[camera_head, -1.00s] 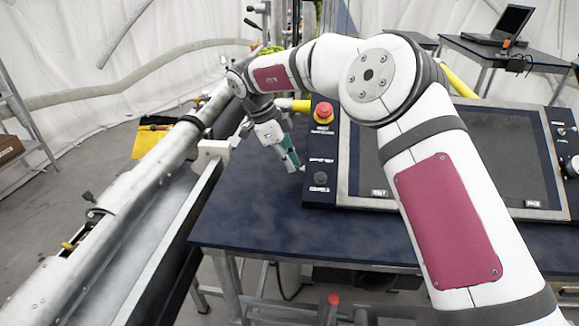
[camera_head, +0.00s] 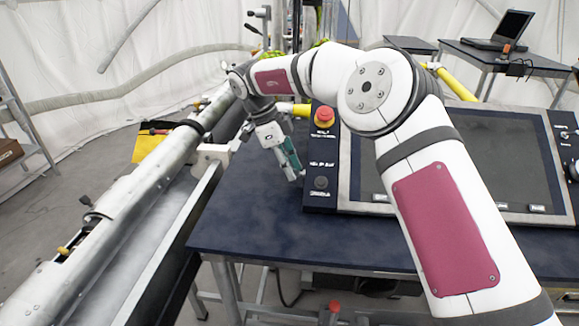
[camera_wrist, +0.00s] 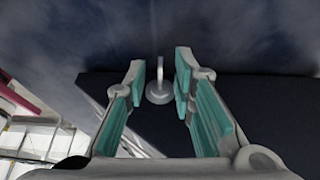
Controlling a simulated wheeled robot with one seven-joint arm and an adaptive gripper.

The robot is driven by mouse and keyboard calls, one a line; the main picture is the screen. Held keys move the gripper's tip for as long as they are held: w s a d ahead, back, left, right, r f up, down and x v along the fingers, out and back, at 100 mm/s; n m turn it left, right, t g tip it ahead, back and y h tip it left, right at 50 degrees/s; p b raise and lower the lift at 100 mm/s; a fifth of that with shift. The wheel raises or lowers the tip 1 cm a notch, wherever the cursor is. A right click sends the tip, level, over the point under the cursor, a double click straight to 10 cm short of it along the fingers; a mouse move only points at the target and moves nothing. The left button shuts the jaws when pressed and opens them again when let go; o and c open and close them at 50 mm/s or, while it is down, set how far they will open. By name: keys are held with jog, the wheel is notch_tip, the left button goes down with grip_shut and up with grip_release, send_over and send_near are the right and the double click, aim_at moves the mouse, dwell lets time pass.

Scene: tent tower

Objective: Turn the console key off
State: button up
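The key (camera_wrist: 158,92) is a small grey metal piece with a round base and a thin upright part. In the wrist view it stands between the two teal-padded fingers of my gripper (camera_wrist: 160,73), with a gap showing on each side. The fingers are open. In the head view my gripper (camera_head: 299,178) points down beside the left edge of the console (camera_head: 345,188). I cannot make out the key in that view.
A red push button (camera_head: 324,116) and a dark round knob (camera_head: 321,183) sit on the console's left strip. The blue table (camera_head: 260,225) is clear in front. A metal rail (camera_head: 130,185) runs along the left. A laptop (camera_head: 513,27) stands at the back right.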

jog(key=v, duration=1.2)
dwell(0.4)
